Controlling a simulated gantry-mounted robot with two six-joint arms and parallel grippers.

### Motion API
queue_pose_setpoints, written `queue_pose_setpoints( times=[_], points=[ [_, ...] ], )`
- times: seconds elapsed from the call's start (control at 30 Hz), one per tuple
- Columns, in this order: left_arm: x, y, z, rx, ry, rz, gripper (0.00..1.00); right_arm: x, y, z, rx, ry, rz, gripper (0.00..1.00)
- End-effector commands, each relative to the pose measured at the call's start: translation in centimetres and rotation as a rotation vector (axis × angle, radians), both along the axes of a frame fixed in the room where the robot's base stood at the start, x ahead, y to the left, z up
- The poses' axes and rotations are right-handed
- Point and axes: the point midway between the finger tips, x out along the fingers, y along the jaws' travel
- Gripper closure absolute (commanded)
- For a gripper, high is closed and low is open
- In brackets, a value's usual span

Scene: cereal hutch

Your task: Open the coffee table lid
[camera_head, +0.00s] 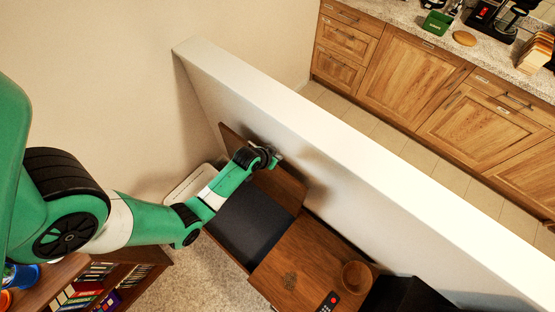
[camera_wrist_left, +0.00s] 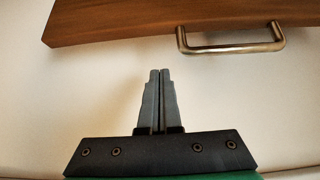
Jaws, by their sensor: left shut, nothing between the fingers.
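My left arm reaches across the head view to my left gripper (camera_head: 277,157), close to the pale half wall. In the left wrist view the gripper's fingers (camera_wrist_left: 158,98) are shut together with nothing between them. A wooden panel (camera_wrist_left: 180,18) with a metal handle (camera_wrist_left: 232,48) shows beyond the fingertips, up and right; the handle is apart from them. In the head view a wooden panel (camera_head: 232,140) stands raised by the wall, partly hidden by my arm. Beside it is a dark recessed or cushioned area (camera_head: 245,228); I cannot tell which. My right gripper is out of view.
A wooden tabletop (camera_head: 290,262) holds a bowl (camera_head: 356,276) and a remote (camera_head: 328,302). The half wall (camera_head: 345,165) runs diagonally behind it. A bookshelf (camera_head: 132,257) stands lower left. Kitchen cabinets (camera_head: 400,75) lie beyond the wall.

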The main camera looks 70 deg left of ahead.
Motion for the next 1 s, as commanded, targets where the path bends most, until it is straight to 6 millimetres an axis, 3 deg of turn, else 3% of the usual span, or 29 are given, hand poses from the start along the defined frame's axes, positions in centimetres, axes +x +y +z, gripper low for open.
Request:
queue_pose_setpoints(
  times=[0.07, 0.3, 0.4, 0.53, 1.0],
  points=[
    [0.9, 0.5, -2.3, 0.0, 0.001, -0.001, 1.0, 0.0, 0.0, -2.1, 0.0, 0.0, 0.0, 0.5],
    [3.7, 2.1, -6.2, 0.0, 0.002, -0.001, 1.0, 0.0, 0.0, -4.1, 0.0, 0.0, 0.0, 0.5],
    [1.9, 1.1, -5.2, -0.001, 0.004, -0.001, 1.0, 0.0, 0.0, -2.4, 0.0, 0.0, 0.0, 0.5],
    [0.6, 0.3, -5.3, 0.0, 0.002, -0.001, 1.0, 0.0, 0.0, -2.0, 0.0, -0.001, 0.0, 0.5],
    [0.0, -0.2, -5.4, 0.002, -0.001, -0.005, 1.0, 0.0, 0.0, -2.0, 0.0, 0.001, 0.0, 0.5]
  ],
)
